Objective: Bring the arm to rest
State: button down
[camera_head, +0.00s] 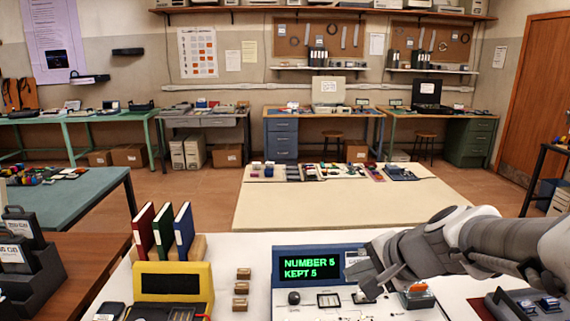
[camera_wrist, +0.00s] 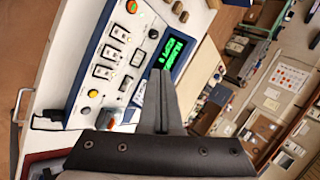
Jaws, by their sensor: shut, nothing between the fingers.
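My gripper (camera_head: 371,277) reaches in from the right in the head view, above the right part of a blue-and-white console. In the wrist view my gripper (camera_wrist: 161,80) points up the picture with its fingers together and nothing between them. The console's screen (camera_head: 310,268) reads "NUMBER 5 KEPT 5" in green. The screen also shows in the wrist view (camera_wrist: 174,57), turned on its side. The console panel (camera_wrist: 112,62) carries several switches and coloured buttons. My arm hides part of the console's right side in the head view.
A yellow device (camera_head: 175,282) and red, green and blue binders (camera_head: 163,231) stand left of the console. Small wooden blocks (camera_head: 241,288) lie between them. A dark tray (camera_head: 520,303) is at the right. A pale table (camera_head: 330,205) stands beyond, with small parts along its far edge.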

jog(key=s+r+n+g+h+p, duration=0.1)
jog(key=s+r+n+h, duration=0.1)
jog(key=s+n, duration=0.3)
jog(key=s+d+r+n+h+p, duration=0.1)
jog(key=s+r+n+h, duration=0.1)
jog(key=s+n, duration=0.4)
jog(key=s, duration=0.5)
jog(key=shift+s+r+g, duration=0.25)
jog(key=shift+s+g, duration=0.05)
jog(key=shift+g, duration=0.1)
